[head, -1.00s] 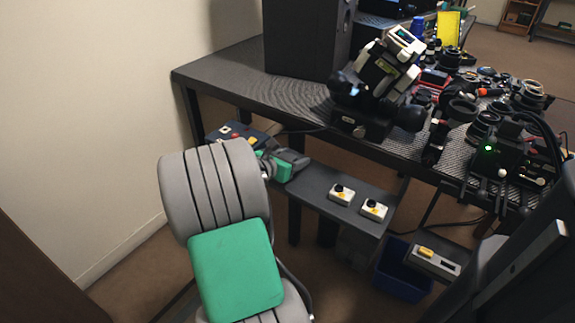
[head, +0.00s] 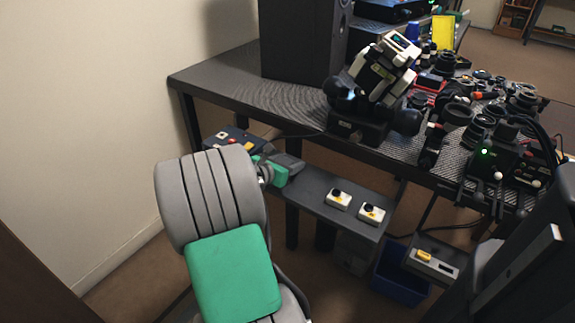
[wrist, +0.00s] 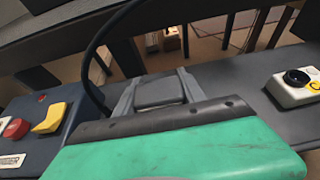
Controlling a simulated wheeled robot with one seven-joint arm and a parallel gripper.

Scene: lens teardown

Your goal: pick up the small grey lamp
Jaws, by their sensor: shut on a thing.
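My gripper (wrist: 157,78) has a green body and two grey fingers. It is shut on a small grey, boxy thing (wrist: 160,93), which looks like the lamp and sits between the fingers in the wrist view. The green body and dark strip hide its near part. In the head view my gripper (head: 291,165) is low over the left end of the narrow dark shelf (head: 312,205) in front of the table. The lamp cannot be made out separately there, and I cannot tell whether it touches the shelf.
A control box with coloured buttons (wrist: 38,130) is close on the left. Two white button boxes (head: 338,199) (head: 371,214) stand on the shelf to the right. A dark cable (wrist: 92,65) runs behind my gripper. The black table (head: 225,75) holds cluttered lens parts.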

